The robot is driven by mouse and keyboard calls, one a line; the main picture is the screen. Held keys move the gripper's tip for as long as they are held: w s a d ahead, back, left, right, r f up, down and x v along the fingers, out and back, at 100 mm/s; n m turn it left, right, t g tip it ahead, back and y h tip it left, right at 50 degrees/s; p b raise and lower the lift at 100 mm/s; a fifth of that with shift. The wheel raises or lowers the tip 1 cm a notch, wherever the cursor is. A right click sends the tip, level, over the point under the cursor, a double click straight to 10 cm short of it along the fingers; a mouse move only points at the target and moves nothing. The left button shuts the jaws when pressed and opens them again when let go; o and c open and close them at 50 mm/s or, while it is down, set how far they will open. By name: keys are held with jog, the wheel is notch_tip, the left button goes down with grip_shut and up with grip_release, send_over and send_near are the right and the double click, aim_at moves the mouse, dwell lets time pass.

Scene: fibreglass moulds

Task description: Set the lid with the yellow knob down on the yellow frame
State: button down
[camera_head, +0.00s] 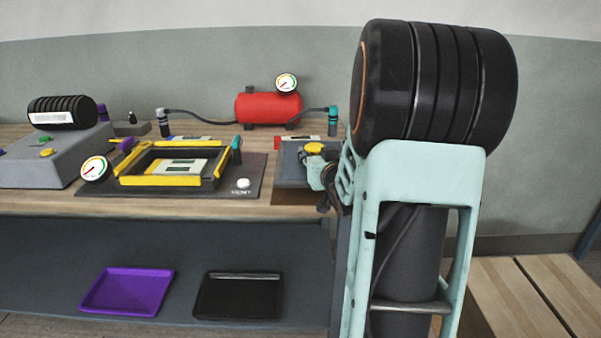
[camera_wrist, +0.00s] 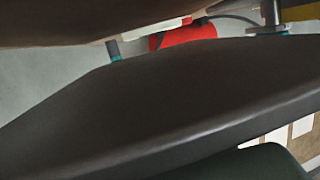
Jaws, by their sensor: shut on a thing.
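The lid with the yellow knob is a dark grey slab (camera_head: 291,176) at the right end of the bench in the head view. Its yellow knob (camera_head: 314,147) is on top. My gripper (camera_head: 316,157) is at the knob, shut on it, with its fingers partly hidden. The lid looks roughly level, with a dark shadow on the wood below its front edge. A broad dark surface (camera_wrist: 170,90), seemingly the lid, fills much of the wrist view. The yellow frame (camera_head: 160,181) lies left of the lid on a dark base, with a pale, yellow-marked panel inside.
A gauge (camera_head: 95,169) and a white vent knob (camera_head: 243,183) flank the frame. A teal-topped post (camera_head: 236,150) rises at its right corner. The red tank (camera_head: 268,108) with hose stands behind. A grey box (camera_head: 45,165) is at left. Purple (camera_head: 127,291) and black (camera_head: 238,296) trays lie below.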

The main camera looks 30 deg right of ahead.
jog(key=shift+w+d+f, duration=0.2)
jog(key=shift+w+f, duration=0.1)
jog(key=shift+w, duration=0.05)
jog(key=shift+w+d+f+b, duration=0.1)
jog(key=shift+w+f+b, duration=0.05)
jog(key=shift+f+b, duration=0.65)
jog(key=shift+w+d+f+b, duration=0.1)
jog(key=shift+f+b, duration=0.45)
jog(key=shift+f, duration=0.45)
jog(key=shift+f, duration=0.15)
jog(key=shift+f, duration=0.1)
jog(key=c, duration=1.3)
grip_release()
jog(key=shift+a, duration=0.1)
